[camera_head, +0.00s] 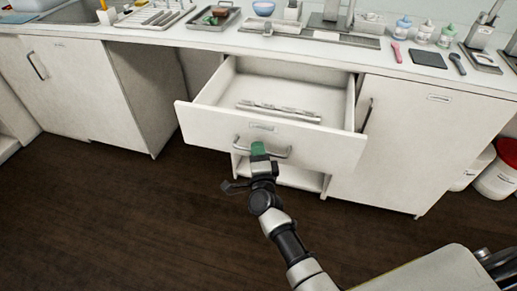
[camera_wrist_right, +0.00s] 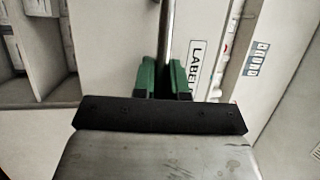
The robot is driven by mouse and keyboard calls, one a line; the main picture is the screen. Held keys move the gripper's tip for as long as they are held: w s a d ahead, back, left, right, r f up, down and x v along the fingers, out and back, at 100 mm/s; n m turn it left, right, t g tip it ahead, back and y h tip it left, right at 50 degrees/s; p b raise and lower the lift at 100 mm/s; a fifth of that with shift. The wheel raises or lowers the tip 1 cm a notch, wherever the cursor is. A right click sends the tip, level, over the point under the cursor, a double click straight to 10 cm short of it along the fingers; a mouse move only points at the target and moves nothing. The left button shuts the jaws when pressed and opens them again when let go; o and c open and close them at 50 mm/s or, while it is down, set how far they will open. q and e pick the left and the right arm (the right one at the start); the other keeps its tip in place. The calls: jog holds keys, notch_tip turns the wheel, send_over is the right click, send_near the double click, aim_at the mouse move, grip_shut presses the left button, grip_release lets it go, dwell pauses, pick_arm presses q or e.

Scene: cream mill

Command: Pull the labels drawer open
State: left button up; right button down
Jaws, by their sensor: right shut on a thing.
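The labels drawer (camera_head: 215,128) stands pulled out from the counter front, with its inside showing. A long light object (camera_head: 278,110) lies on its floor. Its bar handle (camera_head: 283,153) runs across the front below a small label plate. My right gripper (camera_head: 258,148) is at the handle, its green fingertips shut on the bar. In the right wrist view the two green fingers (camera_wrist_right: 163,78) close around the handle, beside the "LABEL" lettering (camera_wrist_right: 194,62); part of the handle is hidden. My left gripper is in neither view.
The counter (camera_head: 225,43) above carries trays, a blue bowl (camera_head: 263,8), bottles and small tools. A closed cabinet door (camera_head: 420,140) is right of the drawer, and an open knee space is left. Dark floor in front is clear.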

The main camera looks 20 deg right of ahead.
jog(key=c, duration=1.2)
grip_release()
jog(key=v, duration=1)
jog(key=shift+s+a+f, duration=0.1)
jog(key=shift+s, duration=0.25)
